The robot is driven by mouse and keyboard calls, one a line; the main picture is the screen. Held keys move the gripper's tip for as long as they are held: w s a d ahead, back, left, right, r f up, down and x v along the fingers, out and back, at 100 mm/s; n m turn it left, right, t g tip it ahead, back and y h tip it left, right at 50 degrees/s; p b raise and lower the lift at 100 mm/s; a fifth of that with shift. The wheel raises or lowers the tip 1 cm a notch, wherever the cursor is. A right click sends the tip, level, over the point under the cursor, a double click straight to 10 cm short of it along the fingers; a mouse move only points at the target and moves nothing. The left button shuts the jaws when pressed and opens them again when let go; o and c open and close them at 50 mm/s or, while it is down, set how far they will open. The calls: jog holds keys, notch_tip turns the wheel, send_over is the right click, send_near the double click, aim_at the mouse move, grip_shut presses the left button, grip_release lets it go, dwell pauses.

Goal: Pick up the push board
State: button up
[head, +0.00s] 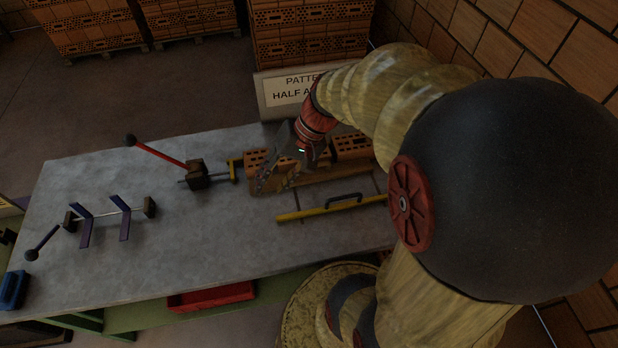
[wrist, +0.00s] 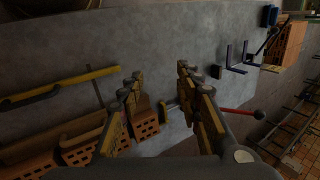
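A long yellow bar (head: 318,210) with a black handle (head: 344,198) lies on the grey bench, in front of a row of orange bricks (head: 352,146); it looks like the push board, but I cannot be sure. The bar also shows at the left of the wrist view (wrist: 62,86), with its handle (wrist: 30,97). My gripper (head: 279,182) is over the left end of the brick row, left of the handle and farther back. In the wrist view my gripper (wrist: 159,72) has its fingers wide apart, with nothing between them but bare bench.
A wooden board (head: 325,178) lies along the bricks. A red-handled lever clamp (head: 195,172) is left of them. Purple brackets (head: 103,220) on a rod stand farther left. A sign (head: 285,92) and brick stacks are behind. The bench's (head: 190,250) front middle is clear.

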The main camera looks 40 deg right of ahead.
jog(key=w+d+f+m+t+y+b, duration=0.2)
jog(key=d+f+m+t, duration=0.35)
jog(key=d+f, duration=0.6)
jog(key=m+t+h+b, duration=0.1)
jog(key=m+t+h, duration=0.25)
jog(key=m, duration=0.35)
send_near(319, 175)
notch_tip(319, 175, up, 3)
jog(key=w, duration=0.2)
jog(key=shift+n+t+y, duration=0.25)
jog(key=shift+t+y, duration=0.05)
jog(key=shift+y, duration=0.15)
jog(key=b+x, duration=0.3)
jog(key=x, duration=0.3)
jog(key=shift+a, duration=0.2)
jog(key=shift+w+a+f, duration=0.1)
jog(key=shift+w+a, duration=0.05)
jog(key=shift+w, duration=0.5)
jog(key=shift+c, duration=1.4)
grip_shut()
